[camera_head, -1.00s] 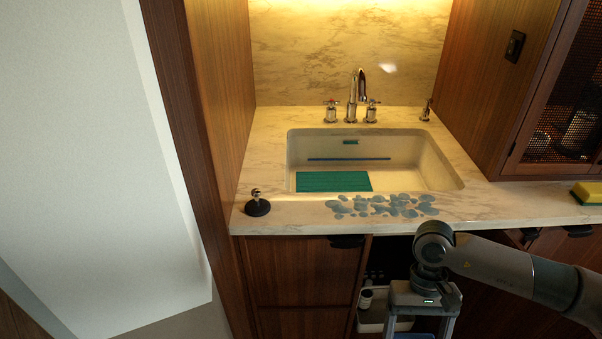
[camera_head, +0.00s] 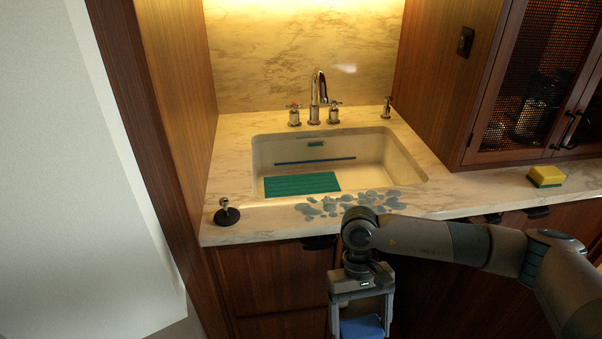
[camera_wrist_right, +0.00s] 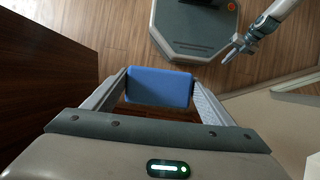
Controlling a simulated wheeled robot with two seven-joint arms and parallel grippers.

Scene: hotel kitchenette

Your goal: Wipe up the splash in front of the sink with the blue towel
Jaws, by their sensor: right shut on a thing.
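The splash (camera_head: 350,203) is a patch of grey-blue puddles on the marble counter (camera_head: 270,220) in front of the white sink (camera_head: 385,165). My right gripper (camera_head: 360,325) points down in front of the counter, below its edge. It is shut on the folded blue towel (camera_head: 362,328), which also shows between the fingers in the right wrist view (camera_wrist_right: 160,87). The towel is apart from the splash. My right arm covers part of the counter's front edge beside the splash. My left gripper (camera_wrist_right: 231,50) shows in the right wrist view with its fingers apart and empty.
A teal mat (camera_head: 302,184) lies at the sink's front left. The faucet (camera_head: 318,95) is behind the sink. A yellow-green sponge (camera_head: 545,176) sits at right. A wooden wall (camera_head: 165,100) bounds the left side.

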